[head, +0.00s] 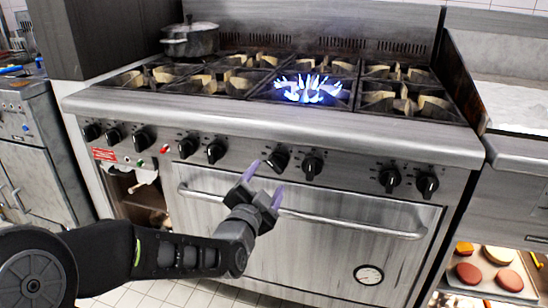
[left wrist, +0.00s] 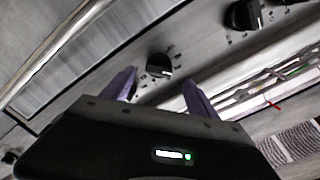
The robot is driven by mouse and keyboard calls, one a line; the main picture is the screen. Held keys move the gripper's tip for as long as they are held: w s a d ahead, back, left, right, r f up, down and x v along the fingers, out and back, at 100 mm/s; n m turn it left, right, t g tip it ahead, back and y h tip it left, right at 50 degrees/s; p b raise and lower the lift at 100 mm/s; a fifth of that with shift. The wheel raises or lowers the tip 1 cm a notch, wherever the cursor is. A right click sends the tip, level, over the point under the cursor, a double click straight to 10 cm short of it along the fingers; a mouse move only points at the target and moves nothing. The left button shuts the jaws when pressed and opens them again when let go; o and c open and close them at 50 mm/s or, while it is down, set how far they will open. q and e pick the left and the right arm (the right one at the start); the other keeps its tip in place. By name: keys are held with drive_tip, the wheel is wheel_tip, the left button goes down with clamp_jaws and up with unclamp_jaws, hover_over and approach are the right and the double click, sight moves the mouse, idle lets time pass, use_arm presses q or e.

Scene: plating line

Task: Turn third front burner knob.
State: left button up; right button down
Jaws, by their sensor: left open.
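The range's front panel (head: 240,150) carries a row of black knobs. One knob (head: 278,158) is just above and right of my left gripper (head: 265,178), with another knob (head: 312,165) beside it to the right. My left gripper is open and empty, its purple fingers pointing up toward the panel. In the left wrist view a knob (left wrist: 158,65) shows between and beyond the fingertips of my left gripper (left wrist: 160,80), with no contact visible. A second knob (left wrist: 243,14) is at the upper right there. Blue flames (head: 308,90) burn on a front burner. My right gripper is out of view.
The oven door handle (head: 350,224) runs across just below the knobs, close to my left gripper. A lidded pot (head: 190,40) stands on the back left burner. A tray with burger patties (head: 490,278) is at the lower right. Open floor lies at the lower left.

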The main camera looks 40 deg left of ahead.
sight(275, 168)
use_arm(q)
drive_tip(key=p, duration=0.2)
drive_tip(key=shift+w+r+p, duration=0.35)
drive_tip(key=shift+p, duration=0.05)
drive_tip(key=b+x, duration=0.1)
drive_tip(key=x, duration=0.1)
drive_tip(key=f+x, duration=0.1)
drive_tip(key=x, duration=0.1)
drive_tip(key=shift+w+b, duration=0.1)
drive_tip(key=shift+b, duration=0.25)
drive_tip(key=shift+w+a+r, duration=0.1)
drive_tip(key=shift+w+a, duration=0.1)
drive_tip(key=shift+w, duration=0.25)
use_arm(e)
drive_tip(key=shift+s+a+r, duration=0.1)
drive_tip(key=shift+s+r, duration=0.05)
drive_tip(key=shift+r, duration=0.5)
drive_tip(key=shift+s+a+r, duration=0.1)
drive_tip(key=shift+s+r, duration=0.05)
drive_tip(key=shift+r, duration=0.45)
use_arm(q)
drive_tip(key=c, duration=1.4)
